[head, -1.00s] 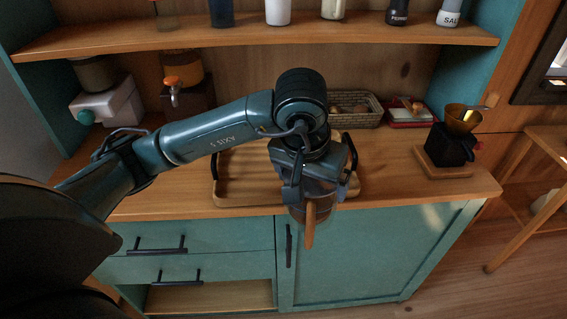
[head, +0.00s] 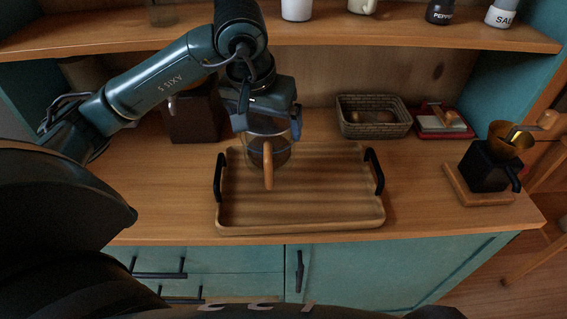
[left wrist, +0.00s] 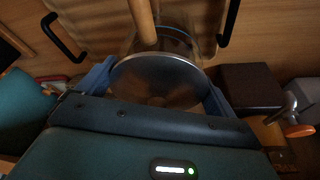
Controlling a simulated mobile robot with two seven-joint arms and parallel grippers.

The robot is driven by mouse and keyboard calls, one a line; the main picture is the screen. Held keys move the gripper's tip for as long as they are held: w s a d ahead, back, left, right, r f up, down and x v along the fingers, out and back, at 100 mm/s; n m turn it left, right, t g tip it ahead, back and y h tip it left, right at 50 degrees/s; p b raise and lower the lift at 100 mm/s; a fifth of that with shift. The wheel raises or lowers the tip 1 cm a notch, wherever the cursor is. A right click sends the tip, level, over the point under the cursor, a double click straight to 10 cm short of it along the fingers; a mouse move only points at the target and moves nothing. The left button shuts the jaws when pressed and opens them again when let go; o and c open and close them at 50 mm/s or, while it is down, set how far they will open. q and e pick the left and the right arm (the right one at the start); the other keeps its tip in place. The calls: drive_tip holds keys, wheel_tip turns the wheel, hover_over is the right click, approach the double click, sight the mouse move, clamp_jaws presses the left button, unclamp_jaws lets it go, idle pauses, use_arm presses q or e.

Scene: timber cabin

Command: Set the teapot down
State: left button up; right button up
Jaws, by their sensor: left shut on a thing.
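The teapot (head: 280,153) is a glass pot with a dark lower part and a wooden handle (head: 268,168) facing me. It is upright over the back left part of the wooden tray (head: 300,222). I cannot tell whether its base touches the tray. My left gripper (head: 267,125) is above it, shut around its upper part, and hides the top in the head view. In the left wrist view, the teapot's round lid (left wrist: 158,82) lies between the two blue fingers. My right gripper is not in view.
The tray has black handles and is otherwise empty. On the counter (head: 430,195), a wicker basket (head: 374,117) and a red tray (head: 443,120) stand behind right, and a black grinder (head: 488,165) stands on a board at right. A shelf (head: 400,35) with shakers hangs above.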

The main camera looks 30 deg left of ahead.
sight(258, 128)
use_arm(q)
drive_tip(key=shift+f, duration=3.95)
drive_tip(key=o, duration=1.4)
drive_tip(key=shift+f, duration=0.1)
drive_tip(key=shift+o, duration=0.2)
drive_tip(key=v, duration=1.2)
drive_tip(key=shift+s, duration=0.1)
